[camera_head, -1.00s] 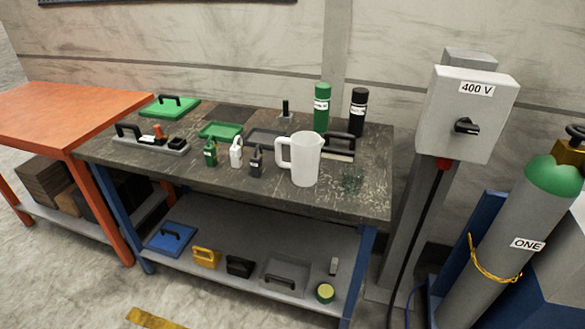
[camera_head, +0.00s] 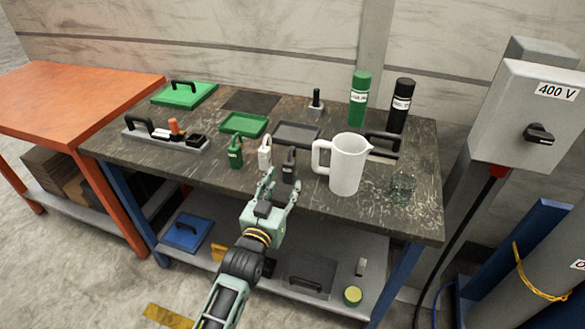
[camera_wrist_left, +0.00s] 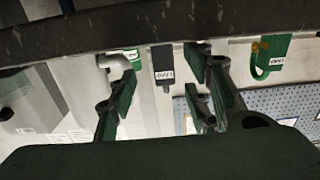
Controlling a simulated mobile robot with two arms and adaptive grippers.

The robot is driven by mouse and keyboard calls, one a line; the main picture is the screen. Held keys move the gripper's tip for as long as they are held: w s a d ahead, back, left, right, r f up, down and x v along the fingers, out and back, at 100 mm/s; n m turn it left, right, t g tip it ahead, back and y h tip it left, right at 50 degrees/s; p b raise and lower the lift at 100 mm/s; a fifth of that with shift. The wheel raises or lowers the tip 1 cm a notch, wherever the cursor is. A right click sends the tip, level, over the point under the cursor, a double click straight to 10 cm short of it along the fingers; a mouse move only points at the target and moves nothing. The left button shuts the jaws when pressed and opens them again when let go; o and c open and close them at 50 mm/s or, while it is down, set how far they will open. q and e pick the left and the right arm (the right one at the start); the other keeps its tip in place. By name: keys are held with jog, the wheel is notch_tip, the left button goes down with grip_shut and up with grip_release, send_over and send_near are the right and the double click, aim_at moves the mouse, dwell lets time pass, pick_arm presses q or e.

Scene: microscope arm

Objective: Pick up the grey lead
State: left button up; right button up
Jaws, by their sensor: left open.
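The dark grey lead (camera_head: 290,167), a small block with a loop on top, stands upright near the table's front edge, between a white one and the white jug. In the left wrist view a dark grey labelled block (camera_wrist_left: 163,66), apparently this lead seen upside down, shows in the gap between my fingers. My left gripper (camera_head: 282,187) is open and empty at the table's front edge, its fingertips just short of the lead. No contact shows. The left gripper's fingers (camera_wrist_left: 160,97) also show in the left wrist view. My right gripper is out of view.
A similar white piece (camera_head: 265,153) and a green piece (camera_head: 235,152) stand to the left. The white jug (camera_head: 346,165) and a clear glass (camera_head: 402,186) stand to the right. A grey tray (camera_head: 298,133) lies behind. The lower shelf (camera_head: 335,262) holds several items.

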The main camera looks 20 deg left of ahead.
aim_at(287, 173)
pick_arm(q)
jog(key=shift+w+r, duration=0.15)
jog(key=shift+w, duration=0.25)
jog(key=shift+w+r, duration=0.15)
jog(key=shift+w, duration=0.1)
jog(key=w+p, duration=0.1)
jog(key=w, duration=0.3)
jog(key=shift+w+a, duration=0.15)
jog(key=shift+w, duration=0.55)
jog(key=shift+c, duration=1.1)
jog(key=shift+w, duration=0.1)
grip_shut()
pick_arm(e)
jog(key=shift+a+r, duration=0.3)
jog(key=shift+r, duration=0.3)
